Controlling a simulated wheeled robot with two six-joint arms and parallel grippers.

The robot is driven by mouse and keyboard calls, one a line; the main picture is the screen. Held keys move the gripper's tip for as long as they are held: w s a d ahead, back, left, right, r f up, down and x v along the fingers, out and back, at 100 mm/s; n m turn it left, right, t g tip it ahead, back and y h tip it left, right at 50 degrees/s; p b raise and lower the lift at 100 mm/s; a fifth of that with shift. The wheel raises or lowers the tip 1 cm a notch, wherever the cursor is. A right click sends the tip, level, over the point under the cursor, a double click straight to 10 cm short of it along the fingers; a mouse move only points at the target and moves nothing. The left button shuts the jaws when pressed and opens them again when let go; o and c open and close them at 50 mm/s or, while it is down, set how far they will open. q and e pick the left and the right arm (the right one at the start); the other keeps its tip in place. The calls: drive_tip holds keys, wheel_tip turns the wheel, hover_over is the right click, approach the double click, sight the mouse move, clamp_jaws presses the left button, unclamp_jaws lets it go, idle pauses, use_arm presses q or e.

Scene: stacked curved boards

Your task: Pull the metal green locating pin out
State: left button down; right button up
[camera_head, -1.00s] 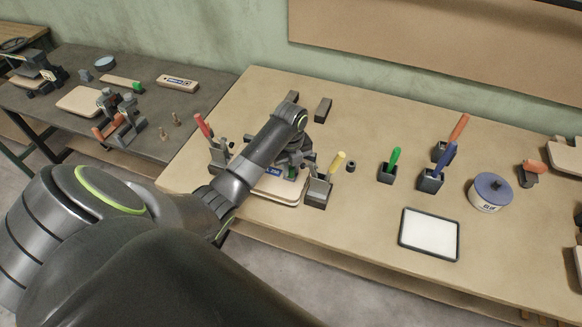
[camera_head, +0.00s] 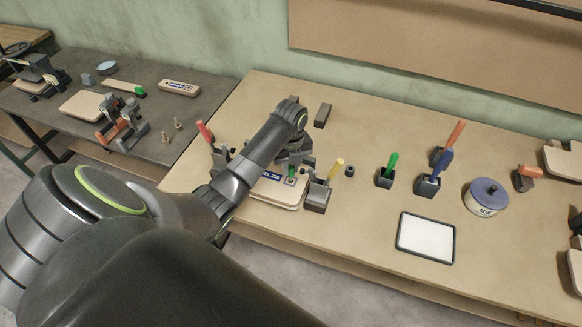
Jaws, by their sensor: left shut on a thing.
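My left arm reaches from the lower left over the stacked curved boards (camera_head: 272,195), which lie near the table's front edge with a blue label showing. My left gripper (camera_head: 291,163) points down at the boards' right part, largely hidden behind its own wrist. A small bit of green, the metal green locating pin (camera_head: 291,171), shows right at the gripper's end. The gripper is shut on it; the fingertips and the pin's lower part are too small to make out. My right gripper is not in view.
To the right stand holders with a green-handled tool (camera_head: 391,163) and a blue-handled tool (camera_head: 441,164), a glue tub (camera_head: 486,197) and a white tray (camera_head: 426,238).

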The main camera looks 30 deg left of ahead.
use_arm(q)
drive_tip(key=shift+r, duration=0.4)
drive_tip(key=shift+r, duration=0.15)
drive_tip(key=shift+r, duration=1.85)
